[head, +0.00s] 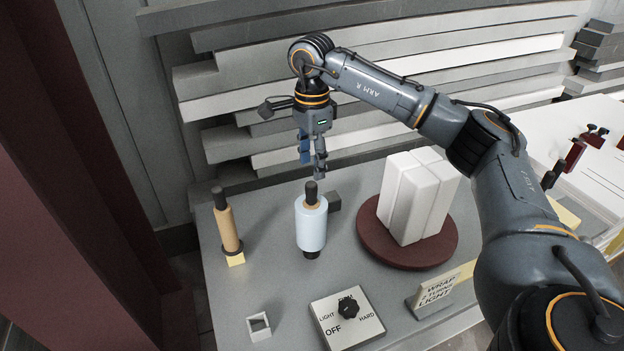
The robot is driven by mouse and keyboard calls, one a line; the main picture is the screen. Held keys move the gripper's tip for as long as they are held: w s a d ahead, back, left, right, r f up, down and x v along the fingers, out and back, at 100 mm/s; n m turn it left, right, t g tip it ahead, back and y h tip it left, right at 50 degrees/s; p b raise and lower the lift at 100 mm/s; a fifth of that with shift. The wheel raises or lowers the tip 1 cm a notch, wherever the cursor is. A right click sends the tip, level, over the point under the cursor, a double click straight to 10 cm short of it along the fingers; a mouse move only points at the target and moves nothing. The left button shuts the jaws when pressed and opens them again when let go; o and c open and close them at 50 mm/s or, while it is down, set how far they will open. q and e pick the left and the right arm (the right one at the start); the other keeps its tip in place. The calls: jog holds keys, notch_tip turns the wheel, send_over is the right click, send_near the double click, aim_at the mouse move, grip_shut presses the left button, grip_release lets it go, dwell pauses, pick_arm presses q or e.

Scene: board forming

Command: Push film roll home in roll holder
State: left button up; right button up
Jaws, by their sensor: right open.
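The film roll (311,226) is a pale blue cylinder with a tan core and a dark knob on top. It stands upright on the grey table, with a dark piece visible under its lower end. I cannot tell from this view how far down it sits in the holder. A small dark grey block (334,201) shows just behind it. My right gripper (313,170) points down above and slightly behind the roll's knob. It is open and empty, and appears apart from the knob. My left gripper is not in view.
White blocks (407,203) stand on a dark red turntable (372,238). A tan roller (226,226) stands at the left. A dial box (347,319), a small square frame (258,326) and a sign (438,290) are in front. Stacked boards (380,50) fill the back.

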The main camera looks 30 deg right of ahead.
jog(key=shift+r, duration=1.55)
